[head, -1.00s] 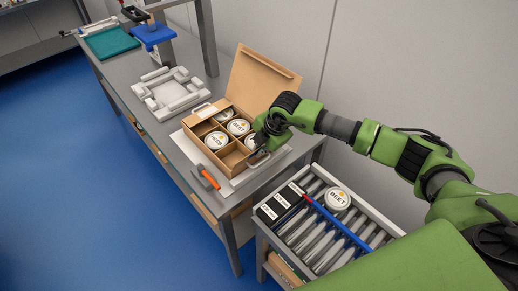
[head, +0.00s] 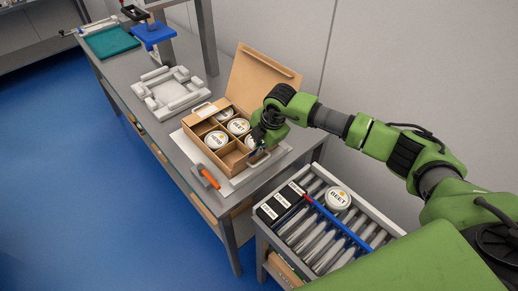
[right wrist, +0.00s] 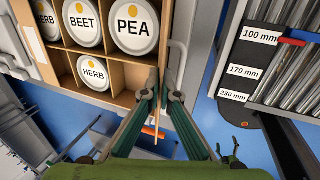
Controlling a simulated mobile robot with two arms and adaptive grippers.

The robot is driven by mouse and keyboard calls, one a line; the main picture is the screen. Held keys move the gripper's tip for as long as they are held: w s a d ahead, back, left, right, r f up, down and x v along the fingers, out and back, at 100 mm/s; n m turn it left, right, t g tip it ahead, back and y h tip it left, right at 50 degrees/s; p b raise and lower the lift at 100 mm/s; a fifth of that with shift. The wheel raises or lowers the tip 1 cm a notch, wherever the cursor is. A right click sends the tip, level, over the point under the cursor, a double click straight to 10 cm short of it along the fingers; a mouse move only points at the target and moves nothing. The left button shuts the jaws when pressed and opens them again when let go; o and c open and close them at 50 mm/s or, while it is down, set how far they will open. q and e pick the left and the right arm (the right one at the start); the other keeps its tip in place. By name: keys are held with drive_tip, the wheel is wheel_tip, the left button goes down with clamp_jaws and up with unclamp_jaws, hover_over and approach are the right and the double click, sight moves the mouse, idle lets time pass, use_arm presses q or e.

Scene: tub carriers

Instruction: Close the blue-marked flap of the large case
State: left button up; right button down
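The large case (head: 206,155) is a brown cardboard carrier on the bench, holding round white tubs in compartments. Its big lid panel (head: 262,80) stands open at the back. I cannot make out a blue mark on a flap. My right gripper (head: 258,150) is at the case's near right end, by a pale handle (head: 262,158). In the right wrist view the case (right wrist: 110,52) shows PEA, BEET and HERB tubs and an empty compartment. There my gripper's fingers (right wrist: 163,97) are a little apart at the case's side wall; whether they clasp it is unclear. My left gripper is out of view.
An orange-handled tool (head: 208,176) lies in front of the case. A grey frame fixture (head: 150,95) stands to the left. A tray of metal bars (head: 286,238) with a BEET tub (head: 337,199) stands at the near right. A wall is behind.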

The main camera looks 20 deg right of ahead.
drive_tip(key=shift+w+a+g+h+b, duration=0.25)
drive_tip(key=shift+w+g+b, duration=0.25)
drive_tip(key=shift+g+b, duration=0.4)
drive_tip(key=shift+w+g+h+b, duration=0.35)
drive_tip(key=shift+g+b, duration=0.45)
drive_tip(key=shift+b, duration=0.2)
drive_tip(key=g+b, duration=0.1)
drive_tip(key=b, duration=0.1)
drive_tip(key=g+b, duration=0.1)
drive_tip(key=b, duration=0.2)
drive_tip(key=shift+w+a+h, duration=0.15)
drive_tip(key=shift+w+h, duration=0.1)
drive_tip(key=shift+h, duration=0.05)
drive_tip(key=shift+r+b, duration=0.1)
drive_tip(key=shift+b, duration=0.75)
drive_tip(key=shift+g, duration=0.3)
drive_tip(key=c, duration=2.3)
unclamp_jaws()
drive_tip(key=shift+c, duration=0.2)
drive_tip(key=shift+r, duration=0.1)
